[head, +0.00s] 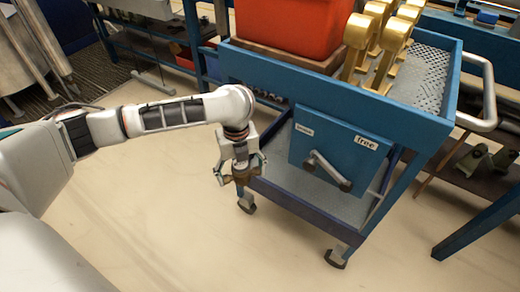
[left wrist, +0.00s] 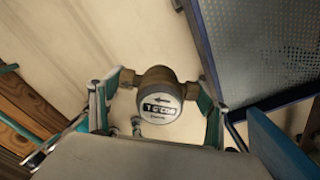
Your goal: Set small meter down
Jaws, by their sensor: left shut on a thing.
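My left gripper (head: 240,172) hangs fingers-down over the floor, just left of the blue cart. In the left wrist view the meter sits between the two fingers of the left gripper (left wrist: 160,95), dial facing the camera. In the head view the meter is mostly hidden by the fingers, with only a brownish part (head: 243,175) showing. My right gripper is not in view.
Below, a blue panel labelled "free" (head: 340,150) has a grey handle. The lower shelf (head: 280,175) looks largely bare. Open beige floor (head: 150,220) lies left and in front.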

